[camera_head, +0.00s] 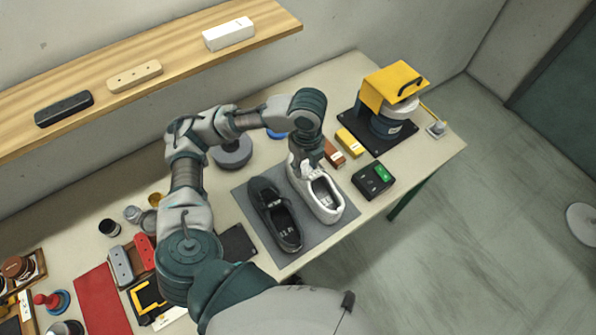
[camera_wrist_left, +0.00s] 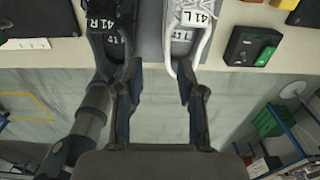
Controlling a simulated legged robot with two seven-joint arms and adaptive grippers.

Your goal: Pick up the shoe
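A white shoe (camera_head: 328,204) and a black shoe (camera_head: 280,222) lie side by side on a grey mat (camera_head: 250,233). In the left wrist view the white shoe (camera_wrist_left: 184,42) carries the label 41 L and the black shoe (camera_wrist_left: 107,32) carries 41 R. My left gripper (camera_head: 307,166) is over the far end of the white shoe and hides part of it. In the left wrist view its two fingers (camera_wrist_left: 160,75) are apart with nothing held between them. I cannot tell whether they touch a shoe. My right gripper is not in view.
A yellow-topped machine (camera_head: 392,95) is at the back right. A yellow block (camera_head: 350,142) lies nearby. A red mat (camera_head: 103,300) and tools fill the left. A wooden shelf (camera_head: 190,45) overhangs the back.

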